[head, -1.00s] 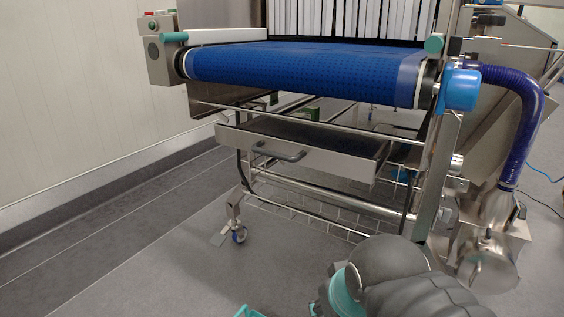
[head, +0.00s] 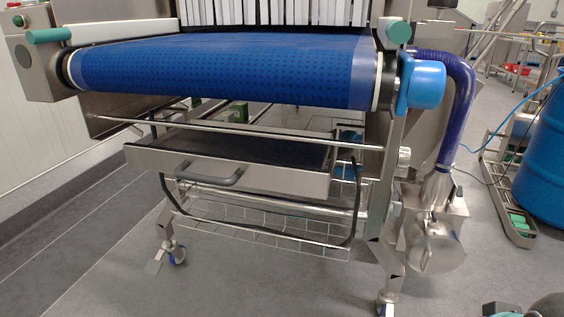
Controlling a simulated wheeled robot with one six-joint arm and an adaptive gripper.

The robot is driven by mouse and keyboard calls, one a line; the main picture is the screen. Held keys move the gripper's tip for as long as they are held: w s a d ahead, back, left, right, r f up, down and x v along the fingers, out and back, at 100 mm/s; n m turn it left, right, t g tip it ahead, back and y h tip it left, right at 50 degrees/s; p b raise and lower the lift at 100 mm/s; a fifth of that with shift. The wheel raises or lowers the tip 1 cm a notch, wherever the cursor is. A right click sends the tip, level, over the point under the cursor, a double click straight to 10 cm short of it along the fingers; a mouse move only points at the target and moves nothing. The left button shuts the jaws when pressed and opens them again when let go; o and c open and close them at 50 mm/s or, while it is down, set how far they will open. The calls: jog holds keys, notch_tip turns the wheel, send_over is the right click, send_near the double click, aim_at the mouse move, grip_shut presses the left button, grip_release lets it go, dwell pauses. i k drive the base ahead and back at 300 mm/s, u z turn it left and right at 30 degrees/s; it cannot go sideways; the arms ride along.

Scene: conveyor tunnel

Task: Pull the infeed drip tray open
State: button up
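The infeed drip tray (head: 290,178) is a shallow steel drawer below the front end of the blue conveyor belt. A grey bar handle (head: 208,180) stands out from its front face, left of the middle. A strip of its dark inside shows behind the front edge; its rear is hidden under the conveyor, so I cannot tell how far out it stands. Nothing touches the handle. Only a small teal and grey part of my arm shows at the bottom right corner, apart from the tray. My gripper's fingers are not in view.
A steel rail (head: 260,131) crosses just above the tray, and a wire rack (head: 265,232) hangs below. Castor legs (head: 388,285) stand at both sides. A purple hose (head: 460,110) and blue barrel (head: 548,150) are at right. The floor in front is clear.

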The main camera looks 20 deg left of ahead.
aim_at(294, 168)
jog(key=z, duration=0.25)
jog(key=i, duration=0.85)
jog(key=u, duration=1.75)
